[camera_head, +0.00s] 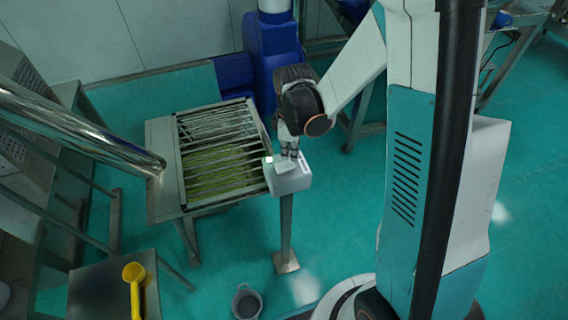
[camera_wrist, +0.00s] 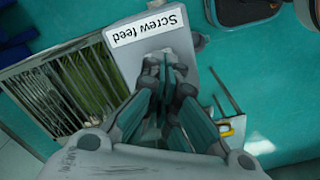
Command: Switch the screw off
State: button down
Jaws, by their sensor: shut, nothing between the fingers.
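A light grey control box (camera_head: 289,179) stands on a post beside the sieve in the head view. In the wrist view its top (camera_wrist: 125,55) carries a white label (camera_wrist: 147,27) reading "Screw feed", seen upside down. My gripper (camera_head: 290,156) is directly over the box in the head view. In the wrist view my gripper (camera_wrist: 167,62) has its fingers shut together, tips at or just above the box top below the label. The fingers cover that part of the box, so any switch there is hidden. I cannot tell whether the tips touch it.
The vibrating sieve (camera_head: 163,190) with green material under its bars is left of the box. A shiny metal tube (camera_head: 80,128) reaches over its left side. A yellow scoop (camera_head: 134,288) lies on a small table, and a grey bucket (camera_head: 246,302) is on the floor.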

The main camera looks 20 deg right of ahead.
aim_at(290, 163)
jog(key=shift+f+b, duration=1)
jog(key=shift+f, duration=0.1)
dwell(0.9)
jog(key=shift+r+p, duration=2.2)
jog(key=shift+r, duration=1.35)
jog(key=s+r+m+t+b, duration=0.3)
jog(key=s+r+m+b, duration=0.1)
jog(key=s+m+b, duration=0.1)
jog(key=s+r+m+t+b, duration=0.4)
jog(key=s+m, duration=0.3)
jog(key=s, duration=0.3)
jog(key=shift+b, duration=0.85)
